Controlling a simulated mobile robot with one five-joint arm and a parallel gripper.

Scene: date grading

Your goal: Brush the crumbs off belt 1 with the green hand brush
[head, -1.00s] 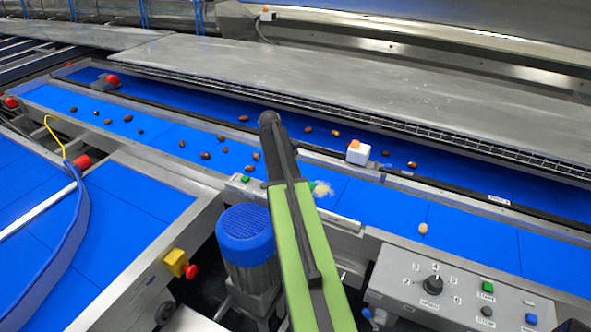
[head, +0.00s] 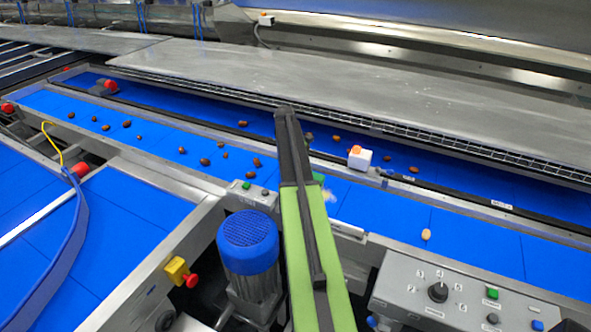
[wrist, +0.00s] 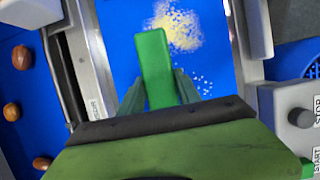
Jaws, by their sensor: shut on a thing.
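My gripper (wrist: 157,88) is shut on the green hand brush (wrist: 155,68), whose green block shows between its fingers in the wrist view. In the head view my arm hides most of the brush; a small green bit (head: 318,178) shows beside the arm. The pale crumbs (wrist: 178,28) lie on a blue belt (wrist: 122,38), heaped just beyond the brush, with loose specks nearer its right side. The crumbs show partly in the head view (head: 331,196), right of my arm. Whether the brush touches the belt, I cannot tell.
A white box with an orange top (head: 359,158) stands on the rail between the belts. Brown dates (head: 205,161) lie to the left and a pale one (head: 426,235) to the right. A control panel (head: 465,290) and a blue-capped motor (head: 247,242) stand in front.

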